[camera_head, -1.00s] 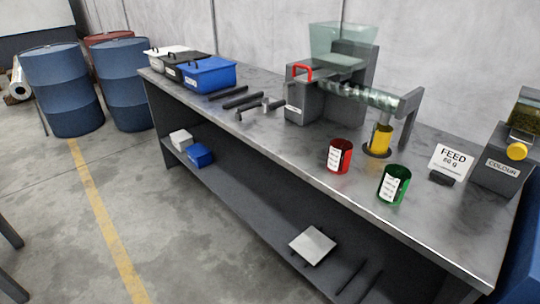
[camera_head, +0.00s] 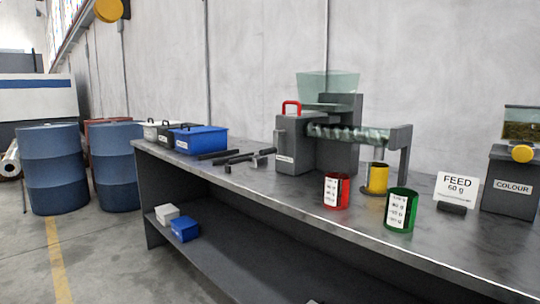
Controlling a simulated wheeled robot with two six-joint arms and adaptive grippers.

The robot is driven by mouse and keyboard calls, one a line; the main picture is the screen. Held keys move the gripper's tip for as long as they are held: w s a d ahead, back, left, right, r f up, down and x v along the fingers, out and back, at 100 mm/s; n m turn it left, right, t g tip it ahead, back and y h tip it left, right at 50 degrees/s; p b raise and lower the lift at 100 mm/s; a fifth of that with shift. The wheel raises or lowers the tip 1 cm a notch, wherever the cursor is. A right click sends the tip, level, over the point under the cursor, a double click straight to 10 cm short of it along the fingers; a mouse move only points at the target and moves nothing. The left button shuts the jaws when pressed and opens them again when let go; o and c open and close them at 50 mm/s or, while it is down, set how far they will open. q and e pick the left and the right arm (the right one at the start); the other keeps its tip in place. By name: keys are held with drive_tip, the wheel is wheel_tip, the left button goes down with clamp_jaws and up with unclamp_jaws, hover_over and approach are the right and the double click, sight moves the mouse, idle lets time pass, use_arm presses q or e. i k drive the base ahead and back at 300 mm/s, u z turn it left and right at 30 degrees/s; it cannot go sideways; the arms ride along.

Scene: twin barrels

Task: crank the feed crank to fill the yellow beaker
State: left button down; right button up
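The yellow beaker (camera_head: 377,178) stands upright under the outlet end of the feeder machine (camera_head: 307,145), near its right support post. The feeder has a clear hopper (camera_head: 328,86) on top, a clear screw tube (camera_head: 350,133) running to the right, and a red handle (camera_head: 291,107) on its grey housing. I cannot tell for sure which part is the feed crank. A sign (camera_head: 457,187) reads "FEED 60 g". A red beaker (camera_head: 336,190) and a green beaker (camera_head: 401,210), both with white labels, stand in front of the yellow one. Neither gripper is in view.
Dark bars (camera_head: 240,157) lie left of the feeder, beside a blue lidded box (camera_head: 201,139). A COLOUR unit (camera_head: 511,181) stands at the bench's right end. Blue barrels (camera_head: 50,168) stand left.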

sight(264, 152)
drive_tip(key=u, duration=0.75)
drive_tip(key=i, duration=1.05)
drive_tip(key=z, duration=1.75)
